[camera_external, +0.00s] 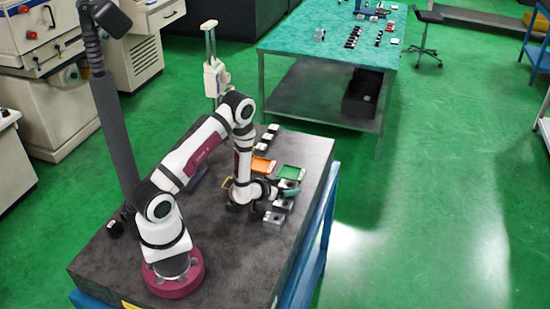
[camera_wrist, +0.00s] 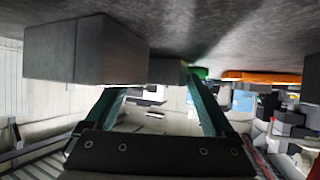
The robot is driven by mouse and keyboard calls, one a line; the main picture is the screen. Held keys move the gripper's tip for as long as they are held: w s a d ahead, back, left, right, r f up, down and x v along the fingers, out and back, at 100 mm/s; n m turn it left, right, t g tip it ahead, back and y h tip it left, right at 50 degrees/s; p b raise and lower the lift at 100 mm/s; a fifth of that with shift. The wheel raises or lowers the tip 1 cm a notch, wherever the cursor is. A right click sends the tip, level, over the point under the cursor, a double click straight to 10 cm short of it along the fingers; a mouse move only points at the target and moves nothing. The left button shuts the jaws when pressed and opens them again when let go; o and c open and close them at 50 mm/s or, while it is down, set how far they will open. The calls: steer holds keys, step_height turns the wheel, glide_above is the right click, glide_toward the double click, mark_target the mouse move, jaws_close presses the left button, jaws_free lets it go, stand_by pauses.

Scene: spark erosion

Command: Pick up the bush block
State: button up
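Several grey metal blocks stand in a row near the right edge of the dark table; I cannot tell for certain which is the bush block. The front block (camera_external: 273,220) and the one behind it (camera_external: 283,205) show beside my gripper (camera_external: 287,191). In the wrist view, where the table surface is at the top, a large grey block (camera_wrist: 68,52) is at the left. A smaller grey block (camera_wrist: 166,72) lies farther off, beyond the gap between the teal fingers. My gripper (camera_wrist: 158,92) is open, with nothing seen between its fingers.
A green tray (camera_external: 290,172) and an orange tray (camera_external: 262,166) lie behind the gripper. Several small dark-and-white parts (camera_external: 268,136) stand beyond them. The dark table's (camera_external: 313,160) right edge is close to the blocks. The table front is mostly clear.

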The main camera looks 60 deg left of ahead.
jaws_close()
steer(key=shift+r, duration=0.1)
